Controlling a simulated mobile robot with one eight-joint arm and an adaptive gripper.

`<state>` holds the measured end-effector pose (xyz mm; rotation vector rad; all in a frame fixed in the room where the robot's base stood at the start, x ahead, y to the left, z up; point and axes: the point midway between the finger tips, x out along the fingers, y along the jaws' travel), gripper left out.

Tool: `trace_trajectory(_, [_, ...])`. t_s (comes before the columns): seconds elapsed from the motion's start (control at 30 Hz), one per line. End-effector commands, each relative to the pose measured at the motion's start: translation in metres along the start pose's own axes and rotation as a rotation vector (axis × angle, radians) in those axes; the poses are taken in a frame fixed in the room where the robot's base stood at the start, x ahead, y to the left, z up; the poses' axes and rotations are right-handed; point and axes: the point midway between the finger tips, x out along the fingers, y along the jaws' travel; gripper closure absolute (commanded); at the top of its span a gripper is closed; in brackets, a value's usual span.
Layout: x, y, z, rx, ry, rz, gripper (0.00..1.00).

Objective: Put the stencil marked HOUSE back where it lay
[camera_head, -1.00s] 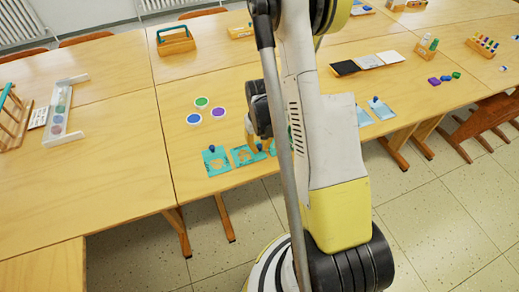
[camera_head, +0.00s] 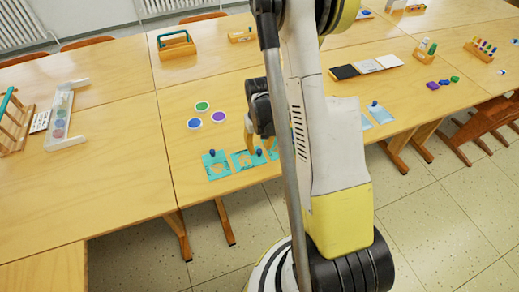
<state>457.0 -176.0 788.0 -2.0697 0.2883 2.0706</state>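Two teal stencils with dark blue knobs lie flat near the table's front edge: a left one (camera_head: 217,170) and one beside it with a house-like cutout (camera_head: 244,161). Their markings are too small to read. A bit of teal further right is mostly hidden behind my arm. My gripper (camera_head: 258,145) points down just above the house-like stencil, its tan fingers apart on either side of that stencil's knob (camera_head: 259,152). My arm hides part of the fingers; I see nothing lifted.
Three paint discs (camera_head: 202,107) lie behind the stencils. Pale blue stencils (camera_head: 380,114) lie right of my arm. Black and white pads (camera_head: 367,66), a wooden caddy (camera_head: 178,46) and a clear-fronted rack (camera_head: 62,118) stand further off.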

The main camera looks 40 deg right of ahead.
Motion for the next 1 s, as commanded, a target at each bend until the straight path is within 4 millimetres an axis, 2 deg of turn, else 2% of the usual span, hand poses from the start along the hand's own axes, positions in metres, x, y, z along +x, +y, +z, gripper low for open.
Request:
trace_trajectory(0.03, [-0.017,0.0,0.0,0.0,0.0,0.0,0.65])
trace_trajectory(0.2, [-0.057,0.0,0.0,0.0,0.0,0.0,0.65])
trace_trajectory(0.33, [-0.079,0.0,0.0,0.0,0.0,0.0,0.65])
trace_trajectory(0.57, [-0.103,-0.004,0.001,-0.006,0.012,0.001,0.65])
trace_trajectory(0.67, [-0.127,-0.017,0.003,-0.026,0.05,0.005,0.65])
trace_trajectory(0.77, [-0.164,-0.037,0.011,-0.058,0.117,0.008,0.65])
trace_trajectory(0.9, [-0.216,-0.069,0.032,-0.11,0.231,0.005,0.65])
trace_trajectory(1.0, [-0.246,-0.089,0.052,-0.146,0.313,-0.004,0.65])
